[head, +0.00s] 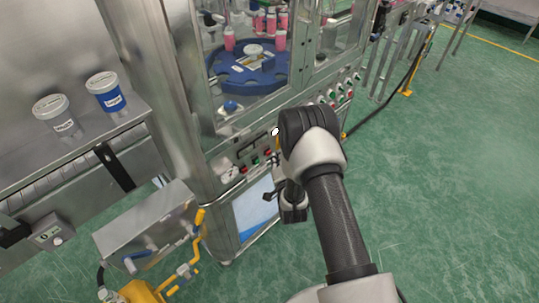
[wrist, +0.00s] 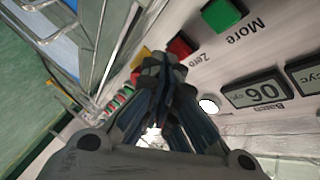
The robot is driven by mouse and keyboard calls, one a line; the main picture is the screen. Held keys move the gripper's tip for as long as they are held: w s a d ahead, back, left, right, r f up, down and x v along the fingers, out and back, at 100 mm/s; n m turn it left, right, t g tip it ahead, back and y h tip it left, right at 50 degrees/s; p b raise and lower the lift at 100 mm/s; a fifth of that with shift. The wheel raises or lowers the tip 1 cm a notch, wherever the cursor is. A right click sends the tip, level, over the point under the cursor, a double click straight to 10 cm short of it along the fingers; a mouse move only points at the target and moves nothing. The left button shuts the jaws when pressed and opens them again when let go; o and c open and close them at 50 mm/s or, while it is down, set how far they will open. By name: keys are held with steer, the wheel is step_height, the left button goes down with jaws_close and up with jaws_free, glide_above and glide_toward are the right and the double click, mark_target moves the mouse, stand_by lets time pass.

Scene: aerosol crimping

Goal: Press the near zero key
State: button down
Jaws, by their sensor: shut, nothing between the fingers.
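The red key (wrist: 182,46) beside the word "Zero" shows in the wrist view on the metal panel. The fingers of my gripper (wrist: 163,68) are shut and empty. Their tips appear just below and left of this red key, overlapping its lower edge in the picture. I cannot tell whether they touch it. In the head view, my arm covers part of the panel and I cannot make out the fingertips clearly.
A green key (wrist: 222,14) marked "More" is beside the red one, and a yellow key (wrist: 139,57) lies left of the fingertips. A "Batch" display (wrist: 255,93) is at right. The machine's screen (head: 254,208) is below the panel. Green floor is open at right.

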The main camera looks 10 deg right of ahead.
steer(key=shift+w+a, duration=0.2)
steer(key=shift+w, duration=0.1)
stand_by(0.9)
steer(key=shift+s, duration=0.1)
steer(key=shift+s+d, duration=0.45)
steer(key=shift+s, duration=0.1)
steer(key=shift+s+d, duration=0.75)
steer(key=shift+s, duration=0.3)
steer(key=shift+s+d, duration=0.75)
steer(key=shift+s, duration=0.25)
